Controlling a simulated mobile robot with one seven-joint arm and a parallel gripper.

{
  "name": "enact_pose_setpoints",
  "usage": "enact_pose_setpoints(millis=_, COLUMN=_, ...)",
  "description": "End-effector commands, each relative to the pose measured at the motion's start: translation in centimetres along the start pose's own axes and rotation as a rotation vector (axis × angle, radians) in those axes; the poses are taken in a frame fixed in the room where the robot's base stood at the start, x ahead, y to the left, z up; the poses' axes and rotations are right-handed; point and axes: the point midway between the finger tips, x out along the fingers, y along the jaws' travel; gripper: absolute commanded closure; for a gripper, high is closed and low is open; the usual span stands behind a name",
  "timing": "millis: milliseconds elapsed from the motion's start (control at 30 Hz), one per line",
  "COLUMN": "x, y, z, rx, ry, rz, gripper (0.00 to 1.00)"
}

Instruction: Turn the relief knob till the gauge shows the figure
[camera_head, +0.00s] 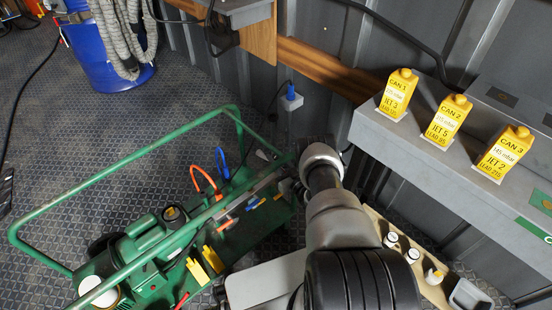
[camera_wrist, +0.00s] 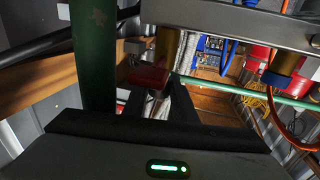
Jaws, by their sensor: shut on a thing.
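In the wrist view a red knob (camera_wrist: 147,77) sits below a brass stem (camera_wrist: 168,45) under a grey metal bar. The dark fingers of my gripper (camera_wrist: 155,98) are shut on the red knob. In the head view my gripper (camera_head: 288,186) is at the right end of the green-framed machine (camera_head: 150,240), mostly hidden by my arm, and the knob cannot be made out there. I cannot make out a gauge face or its reading in either view.
Three yellow cans, CAN 1 (camera_head: 397,95), CAN 2 (camera_head: 446,122) and CAN 3 (camera_head: 503,154), stand on a grey shelf (camera_head: 400,133) at right. A green post (camera_wrist: 93,55) stands close at left in the wrist view. A blue barrel (camera_head: 95,55) is far left.

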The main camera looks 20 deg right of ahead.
Motion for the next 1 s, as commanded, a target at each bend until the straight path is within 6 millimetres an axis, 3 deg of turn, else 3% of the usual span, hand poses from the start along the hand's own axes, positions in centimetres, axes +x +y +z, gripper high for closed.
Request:
enact_pose_setpoints(millis=300, x=0.14, y=0.06, z=-0.13, rx=-0.001, ry=0.001, rz=-0.018, gripper=0.98)
enact_pose_setpoints(millis=333, x=0.15, y=0.06, z=-0.13, rx=-0.001, ry=0.001, rz=-0.018, gripper=0.74)
enact_pose_setpoints(millis=433, x=0.14, y=0.05, z=-0.13, rx=-0.001, ry=0.001, rz=-0.018, gripper=0.57)
enact_pose_setpoints(millis=767, x=0.08, y=0.17, z=-0.09, rx=0.000, ry=0.001, rz=0.002, gripper=0.57)
enact_pose_setpoints(millis=1000, x=0.11, y=0.01, z=-0.08, rx=0.005, ry=0.003, rz=0.214, gripper=0.57)
